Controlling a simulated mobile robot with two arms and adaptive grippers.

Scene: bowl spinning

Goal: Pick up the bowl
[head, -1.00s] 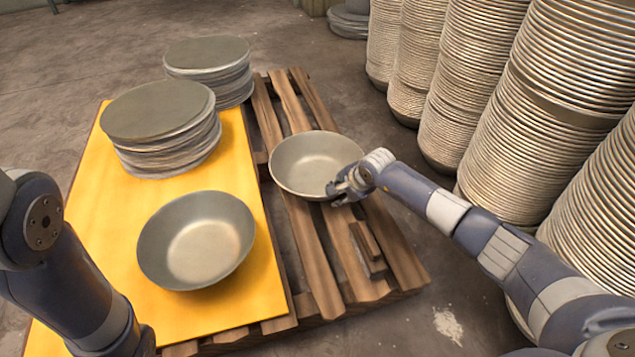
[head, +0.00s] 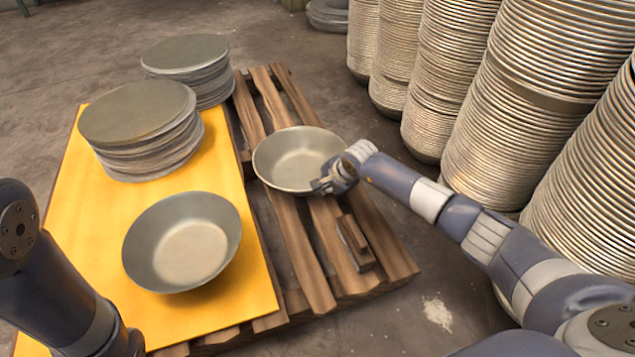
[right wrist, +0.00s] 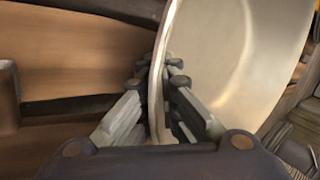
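A grey metal bowl (head: 300,155) rests on the wooden pallet, right of the yellow board. My right gripper (head: 325,184) is at its near right rim. In the right wrist view, the fingers (right wrist: 160,72) lie on both sides of the rim of the bowl (right wrist: 225,60), close against it, and look shut on it. A second, similar bowl (head: 185,240) sits on the front of the yellow board, with no gripper near its rim. My left arm shows at the lower left, with its fingers out of view.
The yellow board (head: 68,190) carries a stack of round metal discs (head: 140,125); another stack (head: 185,65) stands behind. Small wood blocks (head: 355,243) lie on the pallet (head: 390,255). Tall stacks of bowls (head: 545,110) line the right side. Floor at the back left is clear.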

